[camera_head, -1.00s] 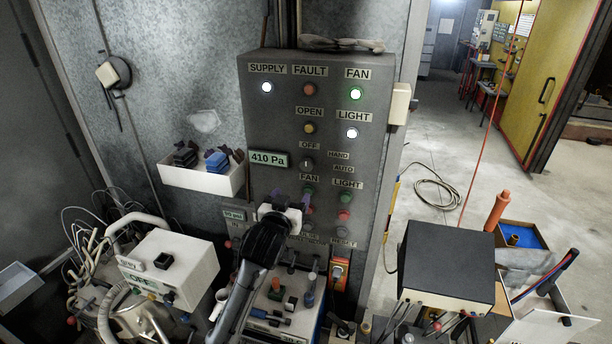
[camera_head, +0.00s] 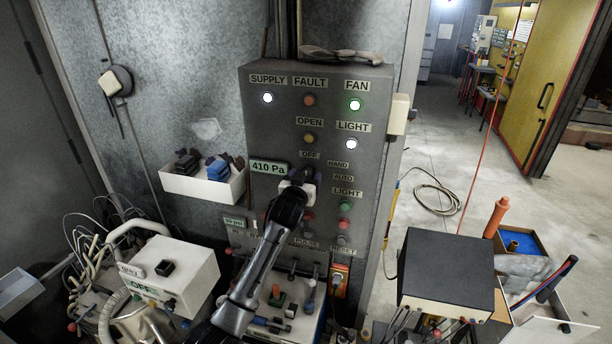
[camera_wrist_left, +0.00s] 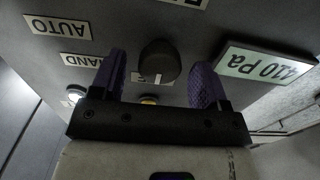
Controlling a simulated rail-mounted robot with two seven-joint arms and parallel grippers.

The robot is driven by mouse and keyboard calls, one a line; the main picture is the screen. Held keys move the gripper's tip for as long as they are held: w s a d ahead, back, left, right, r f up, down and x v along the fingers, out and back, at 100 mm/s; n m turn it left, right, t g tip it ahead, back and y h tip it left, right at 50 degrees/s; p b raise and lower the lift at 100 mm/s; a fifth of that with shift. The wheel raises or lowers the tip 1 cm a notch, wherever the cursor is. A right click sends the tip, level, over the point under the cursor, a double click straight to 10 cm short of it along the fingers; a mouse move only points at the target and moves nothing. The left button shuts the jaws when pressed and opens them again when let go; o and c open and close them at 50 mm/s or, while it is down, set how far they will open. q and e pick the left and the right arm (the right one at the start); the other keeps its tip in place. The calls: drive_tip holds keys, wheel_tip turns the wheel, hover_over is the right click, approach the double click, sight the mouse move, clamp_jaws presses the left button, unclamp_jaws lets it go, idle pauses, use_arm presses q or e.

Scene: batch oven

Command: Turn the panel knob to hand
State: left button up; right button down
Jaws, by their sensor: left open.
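The panel knob (camera_wrist_left: 160,62) is dark and round, with a short white mark pointing to the partly hidden OFF label (camera_wrist_left: 143,78) in the upside-down left wrist view. The HAND label (camera_wrist_left: 76,60) and AUTO label (camera_wrist_left: 57,27) lie to its left there. My left gripper (camera_head: 299,174) is open, its purple fingers on either side of the knob with gaps; I cannot tell any contact. In the head view the gripper mostly hides the knob, while the HAND label (camera_head: 338,164) shows right of it. My right gripper is not in view.
The grey panel (camera_head: 375,110) has lit lamps and several buttons around the knob, including a green button (camera_head: 345,205). A 410 Pa display (camera_head: 268,167) sits close left. A white bin (camera_head: 205,190) hangs left of the panel. A black-topped box (camera_head: 445,270) stands front right.

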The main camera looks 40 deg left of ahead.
use_arm(q)
drive_tip(key=shift+w+a, duration=0.2)
drive_tip(key=shift+w, duration=0.25)
drive_tip(key=shift+c, duration=0.3)
drive_tip(key=c, duration=0.8)
drive_tip(key=shift+c, duration=0.2)
